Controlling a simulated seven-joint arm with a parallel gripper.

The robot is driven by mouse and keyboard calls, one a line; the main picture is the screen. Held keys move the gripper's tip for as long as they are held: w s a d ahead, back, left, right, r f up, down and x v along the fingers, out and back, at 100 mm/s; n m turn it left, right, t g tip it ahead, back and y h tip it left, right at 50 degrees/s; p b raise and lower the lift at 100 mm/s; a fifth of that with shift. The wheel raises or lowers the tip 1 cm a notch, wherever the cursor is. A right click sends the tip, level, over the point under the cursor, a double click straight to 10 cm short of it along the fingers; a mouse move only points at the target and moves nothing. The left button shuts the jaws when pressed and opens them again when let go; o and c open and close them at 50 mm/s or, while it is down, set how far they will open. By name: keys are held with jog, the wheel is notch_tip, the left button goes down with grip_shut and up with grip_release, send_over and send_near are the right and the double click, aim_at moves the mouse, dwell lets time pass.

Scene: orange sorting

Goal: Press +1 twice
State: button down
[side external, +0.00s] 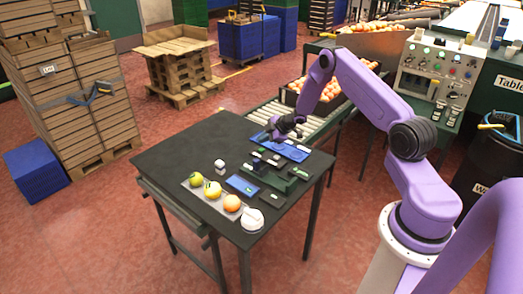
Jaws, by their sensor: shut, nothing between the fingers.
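My gripper (272,138) is over the far part of the black table (180,148), above or beside a blue panel (290,150) with small dark and pale parts on it. The fingers are shut and hold nothing. They are small and dark here, and I cannot tell whether they touch anything. No +1 label can be read in this view; the button cannot be told apart from the other small parts.
A dark green block-like fixture (285,180) and a smaller blue plate (242,186) lie nearer. A white cube (220,166) stands left. The table's left part is clear.

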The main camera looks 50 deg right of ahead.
aim_at(264, 150)
jog(key=shift+f, duration=0.75)
jog(key=shift+f, duration=0.2)
dwell(1.5)
jog(key=shift+f, duration=0.25)
jog(key=shift+f, duration=0.5)
dwell(0.8)
jog(key=shift+r, duration=0.9)
jog(key=shift+r, duration=0.1)
jog(key=shift+r, duration=2.45)
dwell(0.5)
